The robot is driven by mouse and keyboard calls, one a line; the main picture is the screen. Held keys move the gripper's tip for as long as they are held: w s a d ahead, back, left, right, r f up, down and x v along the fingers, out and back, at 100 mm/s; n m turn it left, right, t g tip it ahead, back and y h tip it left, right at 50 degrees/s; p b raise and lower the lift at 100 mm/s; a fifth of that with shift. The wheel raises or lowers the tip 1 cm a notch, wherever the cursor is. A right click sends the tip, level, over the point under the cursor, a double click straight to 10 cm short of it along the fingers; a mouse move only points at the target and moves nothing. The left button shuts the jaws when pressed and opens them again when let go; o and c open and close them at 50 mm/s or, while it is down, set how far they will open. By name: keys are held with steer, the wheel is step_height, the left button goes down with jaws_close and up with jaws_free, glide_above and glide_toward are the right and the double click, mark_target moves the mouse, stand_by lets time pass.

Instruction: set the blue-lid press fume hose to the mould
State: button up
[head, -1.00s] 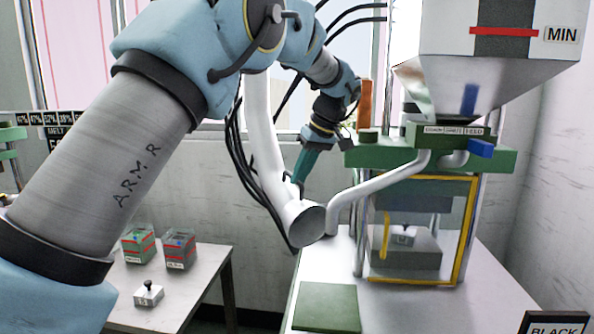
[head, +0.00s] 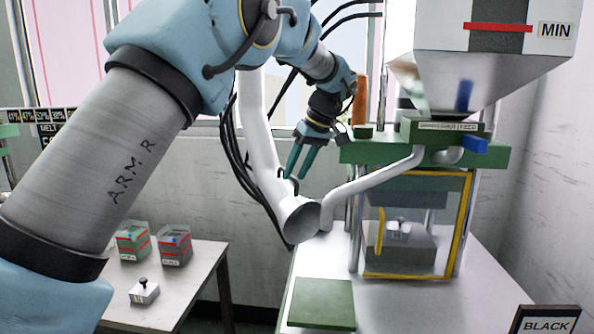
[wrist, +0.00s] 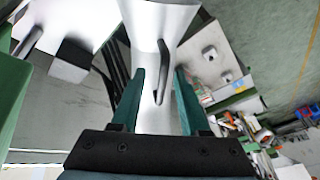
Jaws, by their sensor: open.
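The white fume hose (head: 262,150) hangs down left of the press, its flared mouth (head: 301,220) low beside the press bench. My gripper (head: 297,177) is open just right of the hose's lower part. In the wrist view the hose (wrist: 158,120) and its small dark handle (wrist: 163,72) show between my two teal fingers (wrist: 160,75); I cannot tell whether they touch the handle. The press (head: 425,155) has a green frame and a blue part under its hopper. The grey mould block (head: 402,252) sits inside, behind a yellow-framed clear guard (head: 458,240).
A pale pipe (head: 375,180) runs from the press down to near the hose mouth. Black cables hang behind the hose. A green plate (head: 322,303) lies on the bench. A side table (head: 190,290) at left holds two clear bins and a small knobbed block.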

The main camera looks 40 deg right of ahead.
steer(key=b+v, duration=0.1)
steer(key=v, duration=0.9)
steer(key=shift+r, duration=0.4)
steer(key=w+a+f+g, duration=0.1)
steer(key=w+a+f, duration=0.3)
steer(key=a, duration=0.5)
steer(key=w+a+f+m+g+h, duration=0.1)
steer(key=w+a+f, duration=0.35)
steer(key=a, duration=0.35)
steer(key=w+a+f+g, duration=0.1)
steer(key=w+a+f, duration=0.35)
steer(key=a, duration=0.45)
steer(key=s+a+f, duration=0.4)
steer(key=a, duration=0.4)
steer(key=s+a+f+h, duration=0.1)
steer(key=s+a+f, duration=0.3)
steer(key=a, duration=0.5)
steer(key=s+a+f, duration=0.4)
steer(key=s+a, duration=0.2)
steer(key=a, duration=0.2)
steer(key=shift+a, duration=0.3)
